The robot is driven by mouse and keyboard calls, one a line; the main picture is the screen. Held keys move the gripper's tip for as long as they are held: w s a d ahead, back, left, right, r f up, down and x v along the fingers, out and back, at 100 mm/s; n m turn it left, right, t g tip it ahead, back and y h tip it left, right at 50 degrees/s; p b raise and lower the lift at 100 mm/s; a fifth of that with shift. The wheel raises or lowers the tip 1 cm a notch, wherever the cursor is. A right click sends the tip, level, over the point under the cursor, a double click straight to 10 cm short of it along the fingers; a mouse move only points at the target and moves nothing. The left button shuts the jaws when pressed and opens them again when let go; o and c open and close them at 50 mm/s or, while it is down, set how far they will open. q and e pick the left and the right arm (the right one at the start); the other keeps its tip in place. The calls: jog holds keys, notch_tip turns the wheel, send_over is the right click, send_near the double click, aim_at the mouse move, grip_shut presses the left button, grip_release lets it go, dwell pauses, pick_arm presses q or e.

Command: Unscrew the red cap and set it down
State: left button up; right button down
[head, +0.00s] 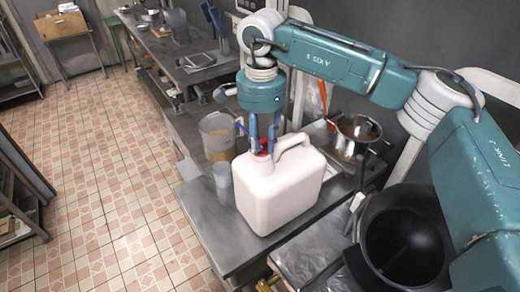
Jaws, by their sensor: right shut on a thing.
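A white jug (277,195) with a handle at its top stands upright on the metal table (218,247). The red cap (263,147) is on the jug's neck, partly hidden by fingers. My right gripper (263,150) points straight down over the neck, its blue fingers on either side of the red cap, shut on it. My left gripper is not in view.
A clear bucket (217,138) and a clear cup (223,180) stand left of the jug. A steel pot (355,136) is behind it to the right. A black drum (404,245) is at the lower right. The tiled floor at left is clear.

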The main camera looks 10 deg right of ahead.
jog(key=shift+w+d+f, duration=0.15)
jog(key=shift+d, duration=0.1)
jog(key=n, duration=0.3)
jog(key=shift+d+n, duration=0.2)
jog(key=shift+n, duration=0.6)
jog(key=n, duration=0.4)
jog(key=shift+w+d, duration=0.15)
jog(key=shift+d, duration=0.15)
jog(key=shift+n, duration=0.3)
jog(key=n, duration=0.4)
jog(key=shift+w+d+n, duration=0.15)
jog(key=shift+n, duration=0.15)
